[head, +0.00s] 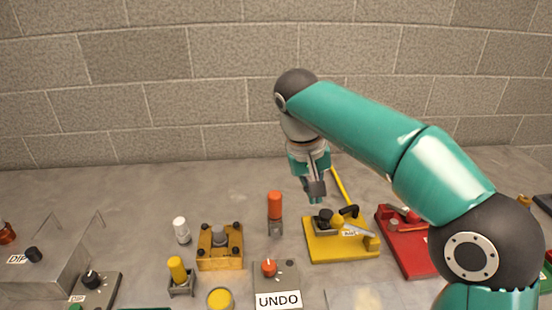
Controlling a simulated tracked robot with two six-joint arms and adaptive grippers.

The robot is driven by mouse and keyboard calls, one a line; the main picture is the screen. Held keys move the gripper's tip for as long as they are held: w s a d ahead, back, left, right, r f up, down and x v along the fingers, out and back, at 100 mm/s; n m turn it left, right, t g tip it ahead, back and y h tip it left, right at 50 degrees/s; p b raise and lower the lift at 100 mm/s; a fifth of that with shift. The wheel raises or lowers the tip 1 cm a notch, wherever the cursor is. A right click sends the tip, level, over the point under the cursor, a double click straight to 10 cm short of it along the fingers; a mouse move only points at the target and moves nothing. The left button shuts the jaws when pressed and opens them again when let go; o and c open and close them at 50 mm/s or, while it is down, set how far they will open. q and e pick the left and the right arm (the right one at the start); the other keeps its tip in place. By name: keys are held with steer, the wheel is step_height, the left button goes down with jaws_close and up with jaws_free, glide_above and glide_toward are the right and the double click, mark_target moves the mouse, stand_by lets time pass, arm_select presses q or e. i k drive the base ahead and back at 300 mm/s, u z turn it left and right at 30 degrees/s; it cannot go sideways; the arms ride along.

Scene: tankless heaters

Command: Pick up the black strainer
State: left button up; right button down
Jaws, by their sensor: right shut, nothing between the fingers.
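My right gripper (316,195) points down and is shut and empty. In the picture it is just above the back left part of a yellow board (342,252), apart from it as far as I can tell. A dark rounded part (325,216) and a black curved handle (348,210) sit on that board, beside a yellow knob and a grey lever. I cannot tell for sure which black thing is the strainer. My left gripper is not in view.
A red board (405,262) lies right of the yellow one, partly behind my right arm. To the left stand an orange-topped post (275,205), a wooden block (220,256), a white bottle (181,230) and an UNDO box (278,283). A block wall closes off the back.

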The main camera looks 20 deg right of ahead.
mark_target(325, 215)
steer(key=k, duration=1)
